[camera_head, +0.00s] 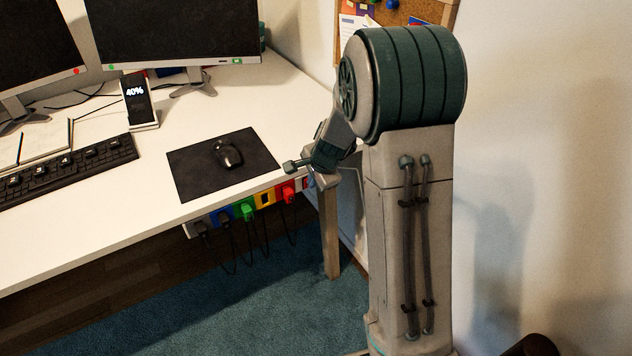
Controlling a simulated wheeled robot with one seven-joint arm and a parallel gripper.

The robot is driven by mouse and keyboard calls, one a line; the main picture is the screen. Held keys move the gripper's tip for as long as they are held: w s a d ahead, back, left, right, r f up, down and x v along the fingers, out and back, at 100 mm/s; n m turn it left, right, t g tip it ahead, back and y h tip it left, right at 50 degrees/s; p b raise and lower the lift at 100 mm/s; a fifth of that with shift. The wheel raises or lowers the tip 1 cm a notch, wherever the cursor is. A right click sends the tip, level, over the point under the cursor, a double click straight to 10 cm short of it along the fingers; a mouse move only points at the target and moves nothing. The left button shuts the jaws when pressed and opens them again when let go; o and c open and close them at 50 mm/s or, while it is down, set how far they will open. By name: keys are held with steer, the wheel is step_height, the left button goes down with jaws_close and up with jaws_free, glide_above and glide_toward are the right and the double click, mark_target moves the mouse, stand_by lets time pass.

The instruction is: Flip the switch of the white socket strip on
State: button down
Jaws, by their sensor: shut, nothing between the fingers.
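The white socket strip (189,230) is fixed under the desk's front edge, with blue, green, yellow and red sockets in a row. Several dark plugs and a green and a red plug sit in it, with cables hanging down. At its right end is a small reddish spot, perhaps the switch; its position cannot be made out. My gripper (313,178) is at the desk's front right corner, close to this right end and partly covering the view there. It is shut and empty. Whether it touches the strip cannot be told.
The white desk (150,225) carries a black mouse mat (195,180) with a mouse (227,153), a keyboard (70,170), a phone on a stand (139,102) and two monitors. A desk leg (329,235) stands below my gripper. Hanging cables (232,255) lie left of it.

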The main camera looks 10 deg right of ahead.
steer(key=shift+w+a+r, duration=0.1)
steer(key=shift+w, duration=0.2)
steer(key=shift+p, duration=0.35)
steer(key=shift+r+p, duration=0.6)
steer(key=shift+r, duration=0.2)
